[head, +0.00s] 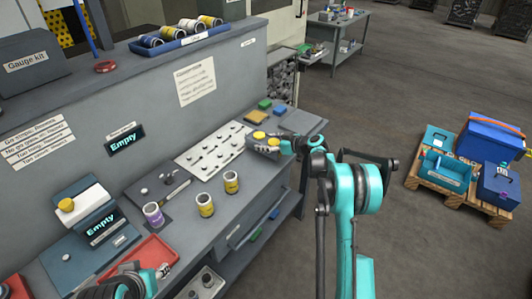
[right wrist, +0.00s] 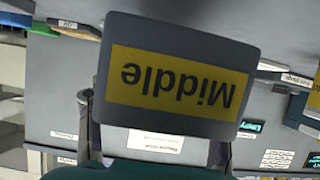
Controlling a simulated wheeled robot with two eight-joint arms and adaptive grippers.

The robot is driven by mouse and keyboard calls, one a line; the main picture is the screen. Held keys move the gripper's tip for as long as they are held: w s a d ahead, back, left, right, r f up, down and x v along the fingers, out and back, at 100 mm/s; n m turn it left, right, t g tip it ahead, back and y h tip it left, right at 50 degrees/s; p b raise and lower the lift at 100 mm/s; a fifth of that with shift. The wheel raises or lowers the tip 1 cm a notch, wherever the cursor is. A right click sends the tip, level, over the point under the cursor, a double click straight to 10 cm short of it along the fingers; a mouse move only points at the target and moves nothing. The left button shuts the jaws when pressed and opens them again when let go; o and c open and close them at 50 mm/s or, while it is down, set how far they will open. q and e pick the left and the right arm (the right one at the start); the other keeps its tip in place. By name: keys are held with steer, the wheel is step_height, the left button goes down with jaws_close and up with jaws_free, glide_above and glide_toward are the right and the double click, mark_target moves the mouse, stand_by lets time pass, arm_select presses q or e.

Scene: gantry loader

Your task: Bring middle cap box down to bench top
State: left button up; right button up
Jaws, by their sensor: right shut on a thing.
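The middle cap box is grey with a yellow label reading "Middle", upside down in the right wrist view (right wrist: 180,80). In the head view the box (head: 264,148), with yellow caps on top, is at the end of my right arm. My right gripper (head: 283,146) is shut on the box, its fingers showing along the box's lower edge in the wrist view. The box appears over the far right part of the bench top (head: 262,172); I cannot tell whether it touches. My left gripper (head: 160,271) is at the lower left near a red tray; its jaws are unclear.
A white peg board (head: 212,148) lies left of the box. Purple (head: 153,214) and yellow-labelled cans (head: 205,204) stand on the bench. A red tray (head: 128,256) is at front left. Green and blue blocks (head: 265,104) lie behind the box. A loaded pallet (head: 425,180) stands right.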

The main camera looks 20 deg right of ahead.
steer(key=shift+f+b, duration=0.75)
steer(key=shift+f, duration=1.2)
steer(key=shift+f, duration=0.15)
steer(key=o, duration=1.4)
